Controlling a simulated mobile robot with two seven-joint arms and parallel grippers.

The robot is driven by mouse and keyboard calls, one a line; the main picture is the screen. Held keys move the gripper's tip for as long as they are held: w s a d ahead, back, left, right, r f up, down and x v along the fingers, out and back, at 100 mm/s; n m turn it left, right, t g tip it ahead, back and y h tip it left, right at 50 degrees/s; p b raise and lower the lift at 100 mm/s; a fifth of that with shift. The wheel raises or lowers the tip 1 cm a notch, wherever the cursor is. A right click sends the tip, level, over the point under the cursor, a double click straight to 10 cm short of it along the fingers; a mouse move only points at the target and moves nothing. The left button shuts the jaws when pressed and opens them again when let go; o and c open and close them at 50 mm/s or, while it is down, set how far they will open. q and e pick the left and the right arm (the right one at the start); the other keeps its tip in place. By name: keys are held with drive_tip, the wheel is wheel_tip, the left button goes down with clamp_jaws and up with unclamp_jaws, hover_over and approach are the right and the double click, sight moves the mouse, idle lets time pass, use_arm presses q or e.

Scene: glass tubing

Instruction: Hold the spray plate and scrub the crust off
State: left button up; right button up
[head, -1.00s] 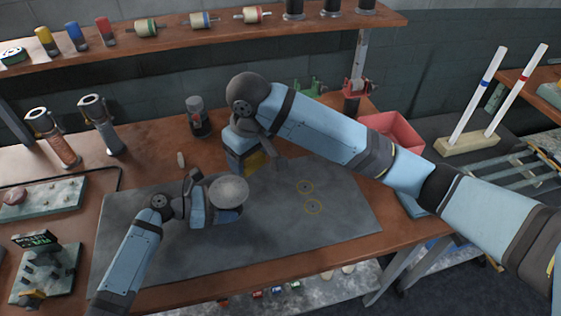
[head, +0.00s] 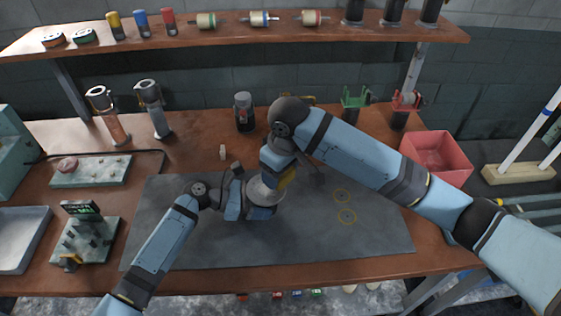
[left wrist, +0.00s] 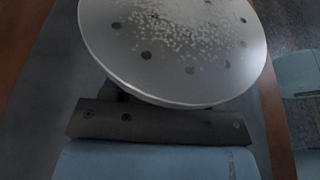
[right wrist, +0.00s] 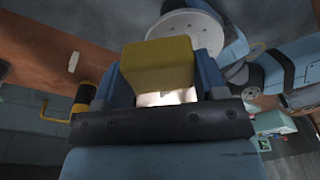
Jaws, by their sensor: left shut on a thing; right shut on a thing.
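The spray plate is a round grey disc with small holes; it shows in the head view (head: 262,196), the left wrist view (left wrist: 165,75) and the right wrist view (right wrist: 188,22). White speckled crust (left wrist: 185,28) covers its upper middle in the left wrist view. My left gripper (head: 249,201) is shut on the plate and holds it above the mat. My right gripper (head: 284,176) is shut on a yellow block (right wrist: 158,65), just beside the plate's upper right in the head view. I cannot tell whether block and plate touch. The fingertips are mostly hidden.
The dark mat (head: 330,240) with two yellow rings is mostly clear. A dark jar (head: 244,112) stands behind it. A red bin (head: 437,158) is at the right, and green and red stands are at the back. Instrument boards (head: 88,243) lie left. A shelf (head: 230,35) runs behind.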

sight(250, 189)
drive_tip(key=shift+f, duration=0.95)
drive_tip(key=shift+a+f, duration=0.3)
drive_tip(key=shift+a, duration=0.4)
drive_tip(key=shift+c, duration=0.3)
drive_tip(key=shift+s+a, duration=0.15)
drive_tip(key=shift+a, duration=2.5)
drive_tip(key=shift+d, duration=3.45)
drive_tip(key=a, duration=0.7)
drive_tip(key=shift+s+a, duration=0.1)
drive_tip(key=shift+s, duration=0.05)
drive_tip(key=shift+w+d, duration=0.2)
drive_tip(key=shift+d, duration=3.2)
drive_tip(key=shift+d+r, duration=0.15)
drive_tip(key=shift+r, duration=3.95)
